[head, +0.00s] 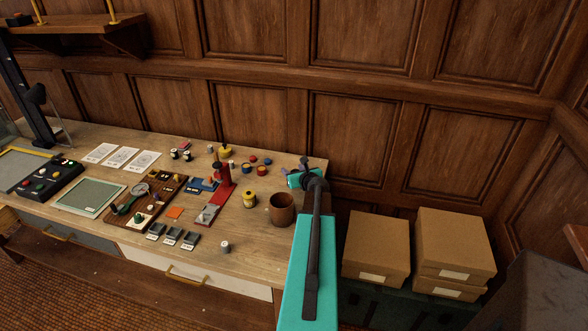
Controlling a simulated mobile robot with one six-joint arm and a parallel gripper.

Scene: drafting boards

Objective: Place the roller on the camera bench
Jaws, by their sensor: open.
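I cannot single out the roller with certainty. A small green-handled tool (126,206) lies on a dark wooden tray on the wooden bench (262,232), but its shape is too small to tell. A black upright stand (32,100) rises at the bench's far left end; whether this is the camera bench is not clear. My gripper (303,167) is at the bench's back right corner, beyond the brown cup. Its jaws are small and partly hidden by my wrist; they are open, with nothing seen between them. My teal arm reaches up to it from below.
A brown cup (282,209), a red press-like tool (223,180) and several small jars and blocks crowd the bench. A black button box (48,175) and a green mat (88,198) lie left. Cardboard boxes (376,244) stand right of my arm. A panelled wall closes the back.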

